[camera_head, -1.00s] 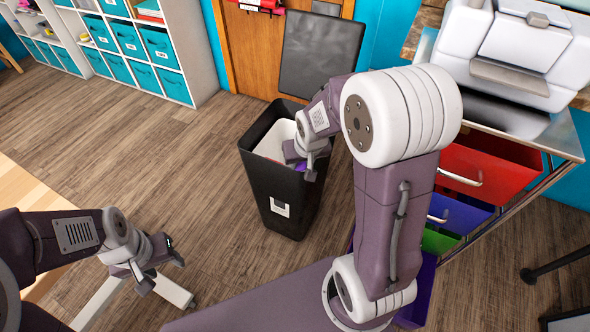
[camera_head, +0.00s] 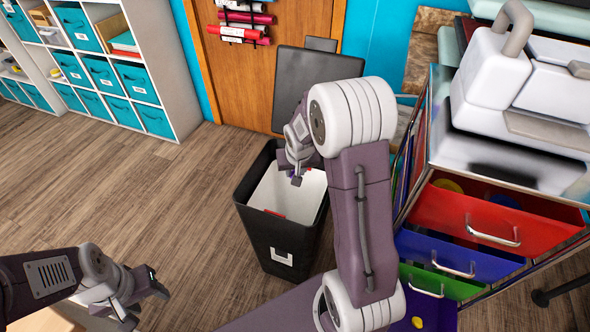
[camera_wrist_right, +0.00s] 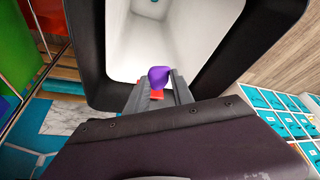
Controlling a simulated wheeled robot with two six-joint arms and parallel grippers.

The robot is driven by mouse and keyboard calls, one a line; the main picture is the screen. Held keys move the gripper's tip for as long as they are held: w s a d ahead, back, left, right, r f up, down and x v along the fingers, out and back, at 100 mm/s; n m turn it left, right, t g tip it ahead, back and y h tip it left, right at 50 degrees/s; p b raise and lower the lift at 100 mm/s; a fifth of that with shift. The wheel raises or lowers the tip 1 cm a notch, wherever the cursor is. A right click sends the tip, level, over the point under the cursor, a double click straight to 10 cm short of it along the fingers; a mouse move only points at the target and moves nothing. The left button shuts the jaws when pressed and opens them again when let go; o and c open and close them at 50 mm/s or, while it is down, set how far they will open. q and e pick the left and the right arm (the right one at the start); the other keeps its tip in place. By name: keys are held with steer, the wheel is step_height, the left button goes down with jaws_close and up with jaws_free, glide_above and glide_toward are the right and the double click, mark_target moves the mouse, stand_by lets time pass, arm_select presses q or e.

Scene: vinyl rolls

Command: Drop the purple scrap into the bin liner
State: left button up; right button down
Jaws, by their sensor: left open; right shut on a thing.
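The purple scrap (camera_wrist_right: 159,77) is between the fingertips of my right gripper (camera_wrist_right: 158,92), which is shut on it. The white bin liner (camera_wrist_right: 185,45) lines the open black bin (camera_wrist_right: 75,75), and the scrap shows against the liner in the right wrist view. In the head view my right gripper (camera_head: 291,178) is over the mouth of the bin (camera_head: 278,245), in front of the liner (camera_head: 290,195); only a trace of purple shows there. My left gripper (camera_head: 148,302) is open and empty, low at the left, away from the bin.
The bin's dark lid (camera_head: 315,90) stands raised behind it, by a wooden door (camera_head: 235,75). A drawer cart with a red drawer (camera_head: 495,215) stands close at the right. White shelves (camera_head: 165,60) with teal boxes are at the back left. Floor left of the bin is clear.

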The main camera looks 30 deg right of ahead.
step_height(320, 180, down, 4)
steer(key=shift+r+b, duration=0.1)
steer(key=shift+b, duration=1.15)
arm_select(q)
step_height(320, 180, down, 3)
steer(key=shift+f, duration=0.15)
arm_select(e)
steer(key=shift+r, duration=0.1)
steer(key=c, duration=1)
jaws_free()
arm_select(q)
step_height(320, 180, up, 4)
steer(key=p, duration=0.4)
arm_select(e)
steer(key=v, duration=0.9)
